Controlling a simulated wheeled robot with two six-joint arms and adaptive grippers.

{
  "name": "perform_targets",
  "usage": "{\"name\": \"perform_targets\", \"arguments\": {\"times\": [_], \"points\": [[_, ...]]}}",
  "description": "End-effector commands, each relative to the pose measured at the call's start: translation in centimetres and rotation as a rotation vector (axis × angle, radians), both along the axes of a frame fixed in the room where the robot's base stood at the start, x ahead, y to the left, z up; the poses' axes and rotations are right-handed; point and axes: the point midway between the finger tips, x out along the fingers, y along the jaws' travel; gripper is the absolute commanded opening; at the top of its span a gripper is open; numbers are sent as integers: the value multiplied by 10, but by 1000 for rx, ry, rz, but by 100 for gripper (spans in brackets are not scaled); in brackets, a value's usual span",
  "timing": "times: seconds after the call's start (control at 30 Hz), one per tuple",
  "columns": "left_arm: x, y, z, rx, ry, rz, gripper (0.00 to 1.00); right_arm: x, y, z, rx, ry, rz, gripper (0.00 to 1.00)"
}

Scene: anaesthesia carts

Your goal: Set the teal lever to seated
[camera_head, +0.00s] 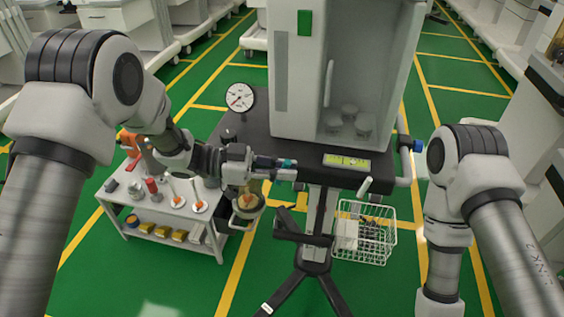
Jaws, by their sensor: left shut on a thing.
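The teal lever (288,162) shows as a small teal piece at the front edge of the dark cart top, below the white cabinet. My left gripper (282,168) reaches in from the left at the cart's front edge. Its fingers are closed around the lever and hide most of it, so its exact angle cannot be told. My right arm comes down on the right side, and its gripper is out of the picture.
The white cabinet (348,50) with canisters stands on the cart. A round gauge (240,97) sits left of it. A white side table (165,205) holds bottles and tools. A wire basket (364,232) hangs below right. Green floor is open around.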

Motion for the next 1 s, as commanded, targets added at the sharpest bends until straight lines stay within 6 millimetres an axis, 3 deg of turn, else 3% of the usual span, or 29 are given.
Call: {"name": "perform_targets", "arguments": {"times": [0.03, 0.5, 0.7, 1.0], "points": [[-1, -2, 6, 31, -5, -2, 0, 0, 0, 12, 0, 0, 0, 27], [-4, -15, -1, 362, -70, -2, 0, 0, 0, 72, 0, 0, 0, 27], [-4, -18, -7, 449, -88, -2, 0, 0, 0, 85, 0, 0, 0, 27], [-4, -19, -11, 490, -96, 0, 0, 0, 0, 89, 0, 0, 0, 27]]}}
